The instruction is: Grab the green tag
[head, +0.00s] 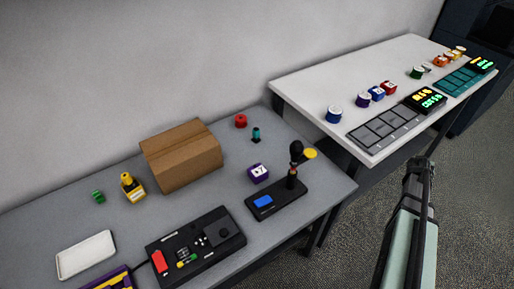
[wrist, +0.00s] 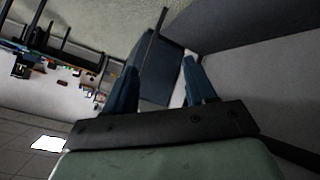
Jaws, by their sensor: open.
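A small green block-like piece (head: 98,196) lies at the left of the grey table, left of a yellow bottle. A green spool-like piece (head: 416,72) sits on the white table at the back right. Both are too small to tell which is the tag. My gripper (head: 421,165) is in front of the white table's near right edge, over the floor, well away from both. In the wrist view my gripper (wrist: 160,68) has its two blue fingers apart with nothing held between them. I cannot make out a green tag in the wrist view.
The grey table (head: 215,205) holds a cardboard box (head: 182,156), a yellow bottle (head: 132,187), a white tray (head: 85,255), a black control box (head: 196,246) and a purple cube (head: 258,173). The white table (head: 320,88) holds several coloured spools and grey pads (head: 385,128).

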